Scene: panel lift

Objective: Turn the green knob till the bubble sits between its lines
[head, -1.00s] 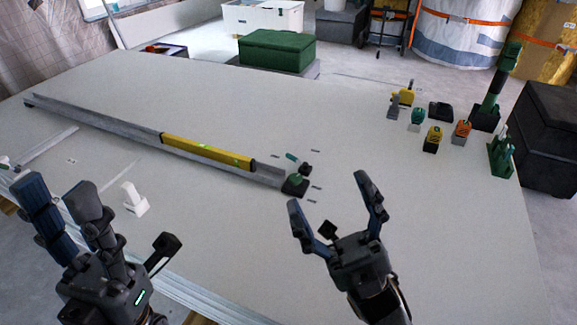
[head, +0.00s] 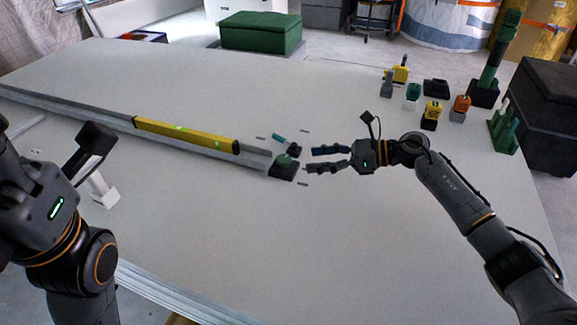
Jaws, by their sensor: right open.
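The green knob (head: 284,160) sits on a small black block at the right end of a long grey rail (head: 255,158). A yellow spirit level (head: 185,134) lies along the rail. Its vial shows as a small green spot, and the bubble is too small to make out. My right gripper (head: 310,160) is open and empty, its two fingers pointing left at the knob with a small gap between. My left arm is at the left edge, and its fingers are out of the picture.
A small teal-handled tool (head: 280,139) lies just behind the knob. A white bracket (head: 103,190) stands near my left arm. Several tools and batteries stand at the back right. A green box (head: 262,32) is beyond the panel. The front middle of the panel is clear.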

